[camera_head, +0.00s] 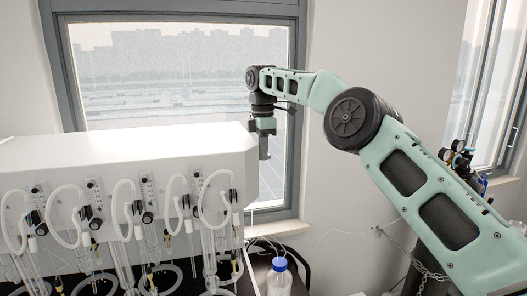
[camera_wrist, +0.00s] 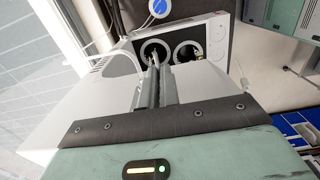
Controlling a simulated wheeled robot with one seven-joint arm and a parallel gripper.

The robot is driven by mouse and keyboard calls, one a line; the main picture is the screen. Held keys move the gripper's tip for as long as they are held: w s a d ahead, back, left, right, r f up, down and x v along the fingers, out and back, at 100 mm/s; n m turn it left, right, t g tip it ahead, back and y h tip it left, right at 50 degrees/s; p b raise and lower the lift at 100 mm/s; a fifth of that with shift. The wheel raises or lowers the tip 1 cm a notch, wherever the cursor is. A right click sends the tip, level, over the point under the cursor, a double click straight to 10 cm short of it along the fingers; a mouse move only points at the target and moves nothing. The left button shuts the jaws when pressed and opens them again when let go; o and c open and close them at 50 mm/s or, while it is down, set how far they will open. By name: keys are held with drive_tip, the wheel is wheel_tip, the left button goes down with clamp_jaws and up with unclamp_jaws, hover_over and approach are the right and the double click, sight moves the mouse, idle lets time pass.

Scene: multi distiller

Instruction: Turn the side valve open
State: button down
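The white distiller (camera_head: 130,160) fills the lower left of the head view. Several looped white tubes hang along its front, with black valve knobs (camera_head: 232,196) on them. I cannot single out the side valve; the distiller's right end face is mostly turned away. My gripper (camera_head: 264,157) points down beside the distiller's upper right end, in front of the window, apparently without touching it. In the wrist view my gripper's two fingers (camera_wrist: 159,70) lie side by side, shut, with nothing seen between them. They cover part of the scene beyond, near two pale rings (camera_wrist: 187,52).
A clear bottle with a blue cap (camera_head: 279,264) stands to the right of the distiller; the cap also shows in the wrist view (camera_wrist: 158,8). Thin tubes run near it. Black-capped fittings (camera_head: 458,155) sit at the far right, behind my arm. A window (camera_head: 180,70) is behind.

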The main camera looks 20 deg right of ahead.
drive_tip(key=c, duration=1.8)
unclamp_jaws()
drive_tip(key=shift+f, duration=0.1)
drive_tip(key=shift+o, duration=0.8)
drive_tip(key=shift+d, duration=0.1)
